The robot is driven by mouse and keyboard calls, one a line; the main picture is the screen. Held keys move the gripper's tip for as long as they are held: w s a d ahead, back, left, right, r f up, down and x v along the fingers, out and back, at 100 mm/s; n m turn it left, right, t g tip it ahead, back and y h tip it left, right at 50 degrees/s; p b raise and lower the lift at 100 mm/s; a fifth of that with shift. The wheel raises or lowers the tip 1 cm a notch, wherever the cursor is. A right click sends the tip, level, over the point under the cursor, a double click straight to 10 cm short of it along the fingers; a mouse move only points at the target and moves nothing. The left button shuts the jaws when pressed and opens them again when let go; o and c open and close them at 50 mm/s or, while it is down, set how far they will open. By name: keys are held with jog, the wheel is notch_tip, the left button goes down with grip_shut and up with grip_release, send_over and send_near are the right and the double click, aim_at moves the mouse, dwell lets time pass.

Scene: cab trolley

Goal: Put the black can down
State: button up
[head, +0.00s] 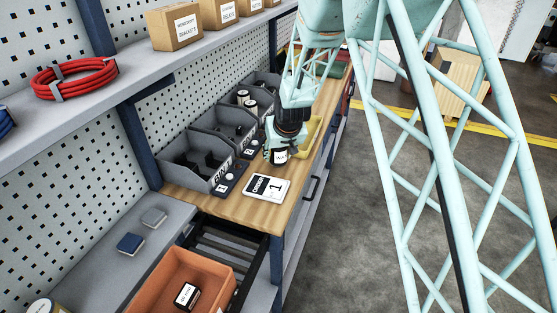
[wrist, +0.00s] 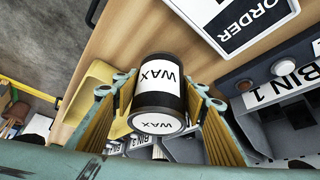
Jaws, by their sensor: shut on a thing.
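The black can (wrist: 158,102) has a white band reading WAX and a white labelled end. My gripper (wrist: 160,84) is shut on it, with one finger on each side of the can in the wrist view. In the head view my gripper (head: 281,147) points down over the wooden bench top (head: 232,208), and the can (head: 280,157) shows below it, just behind the order card. I cannot tell whether the can touches the wood. The white order card (head: 267,188) reads ORDER 1 and lies flat near the bench's front end; it also shows in the wrist view (wrist: 238,22).
Grey bins (head: 190,172) stand along the pegboard left of my gripper, some holding cans. A yellow tray (head: 313,132) is close on the right. Bare wood lies around the card.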

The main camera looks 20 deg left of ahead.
jog(key=shift+f, duration=1.3)
jog(key=shift+f+b, duration=0.15)
jog(key=shift+b, duration=0.15)
jog(key=o, duration=1.1)
jog(key=shift+c, duration=0.2)
jog(key=shift+p+v, duration=0.4)
jog(key=shift+v, duration=5.7)
